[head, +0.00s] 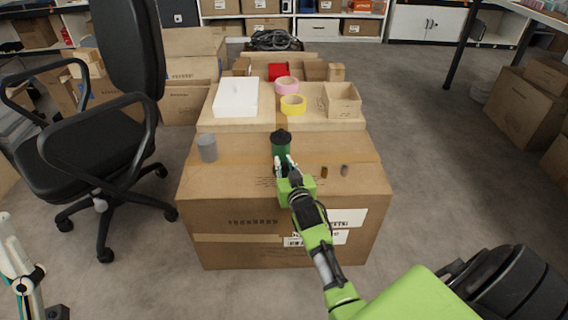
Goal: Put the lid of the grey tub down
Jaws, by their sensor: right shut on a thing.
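A grey tub (207,148) stands upright near the left edge of the big front carton's top. I cannot make out a separate lid for it, and its top is too small to tell whether it is covered. A dark green canister (281,149) with a black knobbed top (281,136) is near the middle of the carton. My right gripper (284,163) is at the canister's near side and looks shut on it; its fingers partly hide the lower part. I cannot tell whether the canister rests on the carton. Only part of my left arm shows at the lower left.
The big carton (230,240) has two small pieces, brown (324,172) and grey (344,170), right of the gripper. Behind are a white box (236,98), pink tape (287,85), yellow tape (293,105) and an open carton (342,101). A black chair (90,140) stands left.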

